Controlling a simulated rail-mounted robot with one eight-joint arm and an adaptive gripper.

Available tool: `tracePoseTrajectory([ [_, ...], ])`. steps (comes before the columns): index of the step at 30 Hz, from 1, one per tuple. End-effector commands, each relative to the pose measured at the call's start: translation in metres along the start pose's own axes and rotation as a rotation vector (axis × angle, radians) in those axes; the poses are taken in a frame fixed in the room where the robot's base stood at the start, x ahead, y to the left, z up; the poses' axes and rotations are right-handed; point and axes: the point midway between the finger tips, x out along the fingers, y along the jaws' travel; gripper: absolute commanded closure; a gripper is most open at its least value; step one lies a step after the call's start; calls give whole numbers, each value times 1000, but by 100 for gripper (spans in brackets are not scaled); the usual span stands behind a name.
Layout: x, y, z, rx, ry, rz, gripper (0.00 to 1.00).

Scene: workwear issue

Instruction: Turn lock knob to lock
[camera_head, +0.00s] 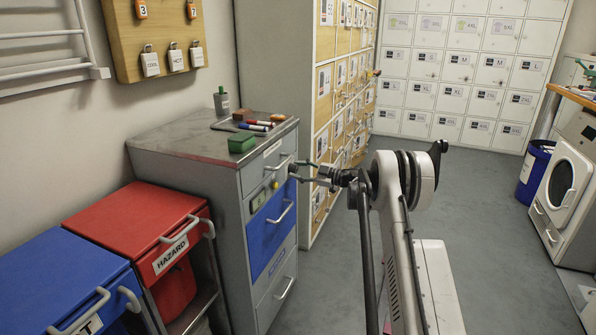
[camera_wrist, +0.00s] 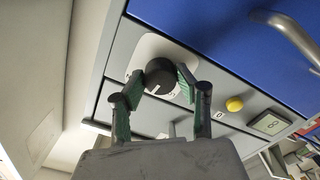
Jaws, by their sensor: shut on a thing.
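The lock knob (camera_wrist: 160,74) is a round black dial on a pale plate on the grey front of the drawer cabinet (camera_head: 262,232). A short white mark shows on its lower edge in the wrist view. My gripper (camera_wrist: 158,83) is shut on the knob, with one green-padded finger on either side. In the head view my gripper (camera_head: 299,170) is at the upper right of the cabinet front, and I cannot make the knob out clearly there. The printing around the knob is partly hidden by the fingers and too small to read.
A yellow button (camera_wrist: 235,104) and a small display panel (camera_wrist: 269,123) sit beside the knob. The blue drawer (camera_head: 271,237) has a projecting handle. Markers and a green box (camera_head: 242,142) lie on the cabinet top. Tall lockers (camera_head: 325,120) stand close behind; open floor lies right.

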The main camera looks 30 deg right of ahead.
Motion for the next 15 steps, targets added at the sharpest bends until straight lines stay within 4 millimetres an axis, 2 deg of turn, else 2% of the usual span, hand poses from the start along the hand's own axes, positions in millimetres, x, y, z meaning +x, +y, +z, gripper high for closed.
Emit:
tracePoseTrajectory([
  [15, 0, 1, 0, -489, 0, 0, 95],
])
